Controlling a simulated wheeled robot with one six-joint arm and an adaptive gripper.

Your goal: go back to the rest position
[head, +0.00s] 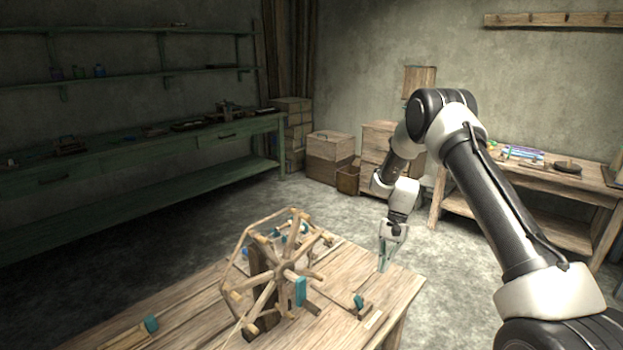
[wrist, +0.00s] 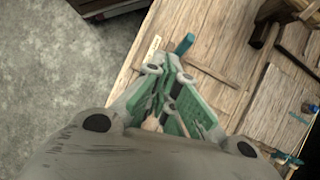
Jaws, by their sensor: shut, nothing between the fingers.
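My gripper (head: 383,262) points down above the right end of the wooden table (head: 398,292) in the head view. Its green-lined fingers are shut and empty, and they show in the wrist view (wrist: 170,85). A wooden wheel-shaped device (head: 277,271) with teal parts stands on the table to the left of my gripper. A small teal-ended peg on a wooden piece (head: 358,301) lies near the table's right end; the teal peg also shows just beyond the fingertips in the wrist view (wrist: 184,43).
A long green workbench (head: 210,137) runs along the left wall. Boxes (head: 330,150) and a wooden cabinet (head: 378,140) stand at the back. A side table (head: 540,180) with items stands at the right. The grey floor (head: 330,215) behind the table is clear.

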